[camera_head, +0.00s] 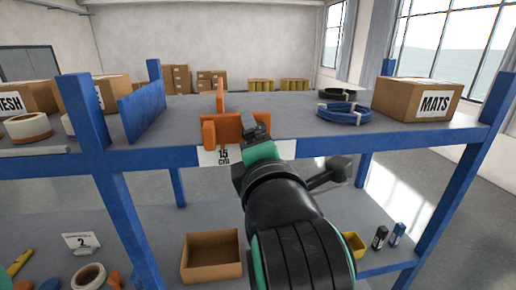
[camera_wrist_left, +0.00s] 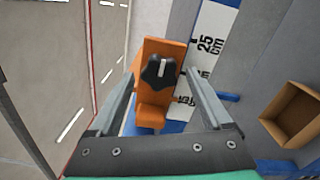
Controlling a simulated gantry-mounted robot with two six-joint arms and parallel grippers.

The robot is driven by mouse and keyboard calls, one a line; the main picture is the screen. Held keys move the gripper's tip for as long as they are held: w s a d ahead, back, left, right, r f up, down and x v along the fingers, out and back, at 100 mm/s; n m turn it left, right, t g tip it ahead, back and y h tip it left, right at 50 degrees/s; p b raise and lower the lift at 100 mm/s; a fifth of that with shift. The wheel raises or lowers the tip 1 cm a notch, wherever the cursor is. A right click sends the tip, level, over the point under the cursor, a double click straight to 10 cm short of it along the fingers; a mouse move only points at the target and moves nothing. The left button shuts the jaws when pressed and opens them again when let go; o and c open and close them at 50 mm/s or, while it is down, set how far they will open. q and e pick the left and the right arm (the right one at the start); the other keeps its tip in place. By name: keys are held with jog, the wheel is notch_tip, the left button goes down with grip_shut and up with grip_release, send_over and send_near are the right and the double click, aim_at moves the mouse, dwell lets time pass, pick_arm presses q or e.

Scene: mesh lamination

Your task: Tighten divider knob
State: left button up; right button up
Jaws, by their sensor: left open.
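The orange divider (camera_head: 221,130) stands at the front edge of the upper shelf, behind a white scale strip (camera_head: 223,158). In the left wrist view, the divider's orange bracket (camera_wrist_left: 151,112) carries a black lobed knob (camera_wrist_left: 158,73) with a pale mark on it. My left gripper (camera_wrist_left: 160,78) is open, with one finger on each side of the knob. I cannot tell whether either finger touches it. In the head view, my left gripper (camera_head: 256,133) is in front of the divider and hides the knob. My right gripper is not in view.
A blue panel (camera_head: 143,110) stands left of the divider. Blue and black coils (camera_head: 344,112) and a MATS box (camera_head: 416,99) are to the right. An open brown box (camera_head: 211,258) sits below on the lower shelf. Blue uprights (camera_head: 96,130) bound the left side.

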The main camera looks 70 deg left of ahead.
pick_arm(q)
jog(key=b+v, duration=0.2)
jog(key=v, duration=0.9)
jog(key=shift+b, duration=0.4)
jog(key=shift+s, duration=0.1)
